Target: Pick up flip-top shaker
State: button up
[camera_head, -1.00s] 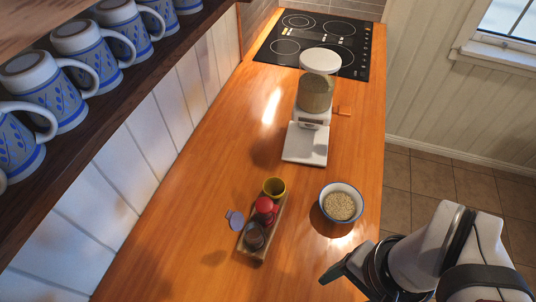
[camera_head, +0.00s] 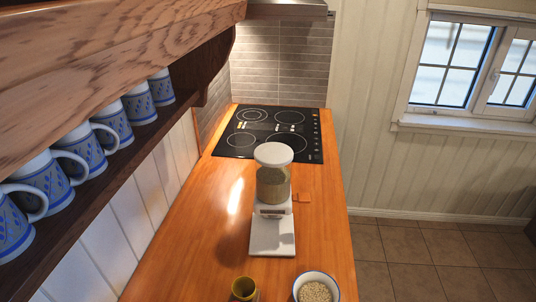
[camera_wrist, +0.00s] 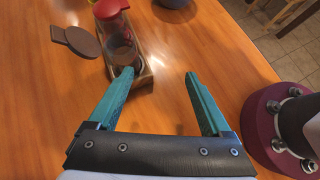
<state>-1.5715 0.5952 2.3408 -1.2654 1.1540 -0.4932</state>
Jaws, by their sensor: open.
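In the wrist view a small wooden rack (camera_wrist: 145,76) stands on the counter. It holds a red-topped container (camera_wrist: 110,9) and, nearer me, a clear glass jar with a dark lower part (camera_wrist: 122,50). A brownish two-part disc (camera_wrist: 83,42) lies or hangs just left of the jar. I cannot tell for sure which piece is the flip-top shaker. My gripper (camera_wrist: 158,75) is open and empty, with teal fingers. Its left finger overlaps the jar's near end in the picture; contact is unclear.
In the head view, a bowl of grain (camera_head: 316,289) sits right of the yellow cup. A white scale (camera_head: 272,238) with a filled jar (camera_head: 273,186) stands farther back, before the black hob (camera_head: 268,134). Mugs (camera_head: 116,124) line a left shelf. Bare counter (camera_wrist: 240,85) lies right of the gripper.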

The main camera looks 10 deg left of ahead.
jog(key=n+t+y, duration=0.1)
jog(key=a+n+t+y, duration=0.1)
jog(key=n+t, duration=0.1)
jog(key=w+a+f+n+t+y, duration=0.1)
jog(key=n, duration=0.1)
jog(key=shift+w+a+t, duration=0.1)
jog(key=shift+t, duration=0.2)
jog(key=shift+w+a+f+y, duration=0.1)
jog(key=shift+w+y, duration=0.2)
jog(key=shift+w, duration=0.05)
jog(key=x, duration=0.6)
jog(key=shift+w+f, duration=0.15)
jog(key=shift+w, duration=0.25)
grip_shut()
